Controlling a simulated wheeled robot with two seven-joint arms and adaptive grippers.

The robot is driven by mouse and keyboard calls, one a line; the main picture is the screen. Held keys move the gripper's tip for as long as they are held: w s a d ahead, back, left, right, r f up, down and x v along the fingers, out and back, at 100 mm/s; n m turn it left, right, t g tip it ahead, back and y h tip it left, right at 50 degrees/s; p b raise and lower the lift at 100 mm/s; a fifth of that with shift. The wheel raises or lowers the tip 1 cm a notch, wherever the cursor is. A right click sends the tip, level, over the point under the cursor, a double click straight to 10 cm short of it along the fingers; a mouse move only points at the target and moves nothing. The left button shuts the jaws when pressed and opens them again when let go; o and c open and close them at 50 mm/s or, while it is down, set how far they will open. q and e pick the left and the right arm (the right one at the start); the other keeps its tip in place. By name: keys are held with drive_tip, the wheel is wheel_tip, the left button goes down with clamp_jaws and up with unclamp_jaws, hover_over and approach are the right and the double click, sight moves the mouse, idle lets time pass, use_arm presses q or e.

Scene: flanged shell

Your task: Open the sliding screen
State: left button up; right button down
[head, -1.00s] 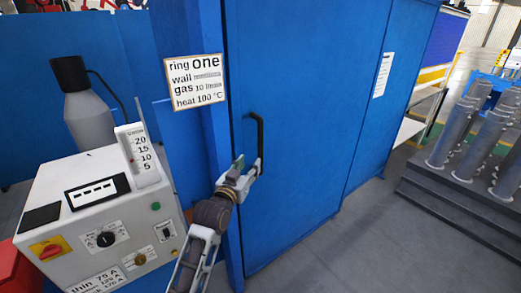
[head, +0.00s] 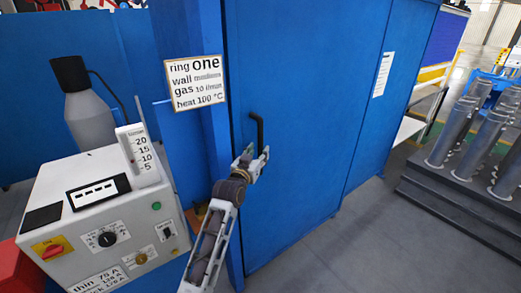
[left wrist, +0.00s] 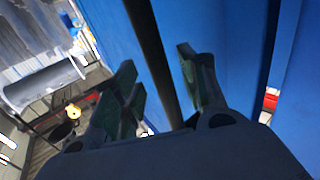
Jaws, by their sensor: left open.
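The sliding screen (head: 300,130) is a tall blue panel and stands closed against the blue post at its left. Its black bar handle (head: 259,130) is upright near the panel's left edge. My left gripper (head: 255,160) is at the lower part of the handle. In the left wrist view, the two fingers of the left gripper (left wrist: 160,85) are spread apart. The dark handle bar (left wrist: 152,50) runs between them, with a gap to the finger pads on both sides. My right gripper is not in view.
A white welding control box (head: 100,215) stands at the left, with a grey gas bottle (head: 92,115) behind it. A paper sign (head: 194,82) hangs on the post. Grey cylinders (head: 460,135) stand on a dark stepped platform at the right. The floor before the screen is clear.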

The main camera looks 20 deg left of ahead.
use_arm(q)
drive_tip(key=shift+w+d, duration=0.1)
drive_tip(key=shift+w, duration=1.3)
clamp_jaws()
